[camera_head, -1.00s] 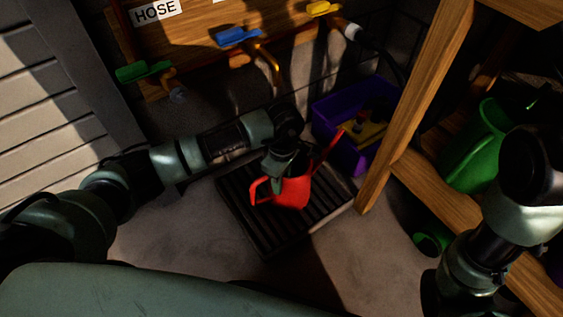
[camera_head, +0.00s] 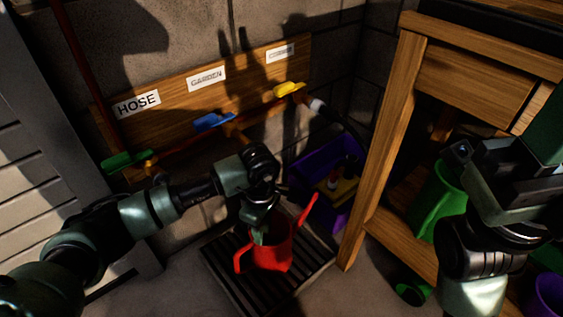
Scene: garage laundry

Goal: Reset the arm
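My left arm comes in from the left, and its gripper (camera_head: 258,232) points down at the red watering can (camera_head: 272,254). The gripper's fingers reach into or just behind the can's top; I cannot tell whether they touch it or how far apart they are. The can stands upright on a dark slatted drain grate (camera_head: 222,262), with its handle to the left and its spout to the right. My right arm (camera_head: 485,240) is raised at the right edge, with its gripper (camera_head: 478,160) in front of the wooden bench; its fingers are too unclear to read.
Behind the can is a wooden board (camera_head: 262,68) with green (camera_head: 127,161), blue (camera_head: 214,121) and yellow (camera_head: 289,90) valve handles. A purple crate (camera_head: 308,164) stands beside the bench leg (camera_head: 382,150). A green watering can (camera_head: 434,203) sits under the bench.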

